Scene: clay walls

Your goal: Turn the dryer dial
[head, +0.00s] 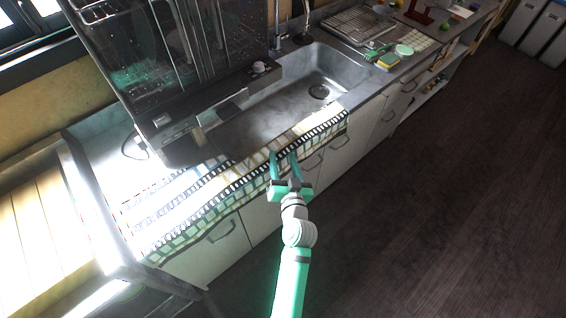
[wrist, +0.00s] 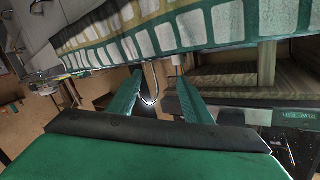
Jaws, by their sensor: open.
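The dryer (head: 128,75) is a dark, glass-fronted dish cabinet on the counter at upper left in the head view, with dishes behind its front. A small round grey knob, which looks like the dryer dial (head: 259,67), sits near the right end of its front panel. I cannot make out its marks. My gripper (head: 283,156) is open and empty, near the counter's front edge, below the dial in the picture and apart from it. Its two green fingers also show spread in the wrist view (wrist: 158,98). I cannot make out the dial there.
A patterned cloth (head: 235,178) covers the counter's front edge. The sink (head: 312,75) with a tap (head: 278,30) lies right of the dryer. A drying rack (head: 352,24) and a sponge (head: 388,61) stand beyond it. The floor (head: 430,200) at right is clear.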

